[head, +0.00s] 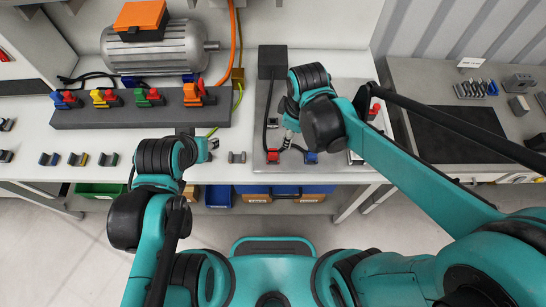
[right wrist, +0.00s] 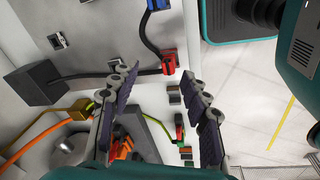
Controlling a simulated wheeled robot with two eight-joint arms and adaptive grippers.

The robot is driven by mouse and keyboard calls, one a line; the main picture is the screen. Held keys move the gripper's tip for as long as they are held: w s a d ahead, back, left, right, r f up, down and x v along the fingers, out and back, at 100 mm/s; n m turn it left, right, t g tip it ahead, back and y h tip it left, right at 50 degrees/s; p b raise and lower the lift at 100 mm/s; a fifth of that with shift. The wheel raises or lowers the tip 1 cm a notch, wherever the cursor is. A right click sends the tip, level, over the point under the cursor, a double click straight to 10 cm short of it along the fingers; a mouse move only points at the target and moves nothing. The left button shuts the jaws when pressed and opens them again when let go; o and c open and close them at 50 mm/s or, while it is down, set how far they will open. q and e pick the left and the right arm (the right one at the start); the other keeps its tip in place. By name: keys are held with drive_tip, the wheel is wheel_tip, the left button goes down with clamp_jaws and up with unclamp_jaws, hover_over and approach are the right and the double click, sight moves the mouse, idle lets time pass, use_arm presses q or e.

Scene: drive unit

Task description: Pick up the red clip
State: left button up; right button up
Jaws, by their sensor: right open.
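A red clip-like block (head: 273,156) sits at the front left of the grey plate (head: 262,120), at a black cable's end. It also shows in the right wrist view (right wrist: 168,62), beyond my fingertips.
A blue block (head: 310,157) sits right of the red block. A black box (head: 272,62) stands behind on the plate. A grey clip (head: 237,157) lies left of the plate. A dark rack (head: 140,114) with coloured clamps and a motor (head: 155,48) stand at the left.

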sight(273, 151)
drive_tip(key=a+f+n, duration=0.1)
drive_tip(key=a+f, duration=0.1)
drive_tip(key=a+f+n+g+b, duration=0.1)
drive_tip(key=f+n, duration=0.1)
drive_tip(key=a+f+n, duration=0.1)
drive_tip(key=a+f, duration=0.1)
drive_tip(key=shift+w+a+f+n+g+h, duration=0.15)
drive_tip(key=shift+w+a+n+g+h, duration=0.15)
drive_tip(key=shift+w+n+g, duration=0.1)
drive_tip(key=shift+s+f, duration=0.1)
drive_tip(key=shift+f, duration=0.25)
drive_tip(key=f+b, duration=0.1)
drive_tip(key=f, duration=0.1)
drive_tip(key=f+b, duration=0.1)
drive_tip(key=f, duration=0.1)
drive_tip(key=w+f, duration=0.1)
drive_tip(key=f, duration=0.2)
drive_tip(key=shift+d+b, duration=0.15)
drive_tip(key=shift+b, duration=0.25)
drive_tip(key=shift+s, duration=0.1)
clamp_jaws()
